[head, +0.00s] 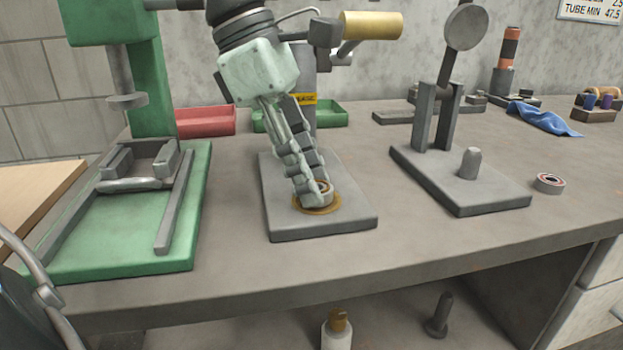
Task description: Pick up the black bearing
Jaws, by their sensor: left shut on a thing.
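My left gripper (318,196) reaches down from above to the grey base plate (350,221) in the middle of the bench. Its fingers are shut on a small ring-shaped bearing (324,187) with a pale metal rim. The fingers hide much of this bearing. It is at a brown-yellow ring (317,210) on the plate; I cannot tell whether it touches it. A second bearing (549,182), with a dark and reddish face and a metal rim, lies flat on the bench at the right. My right gripper is not in view.
A green press (180,232) stands at the left. A grey stand (484,202) with upright posts and a round disc is at the right. Red (207,121) and green (336,114) trays and a blue cloth (544,119) lie behind. The front bench strip is clear.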

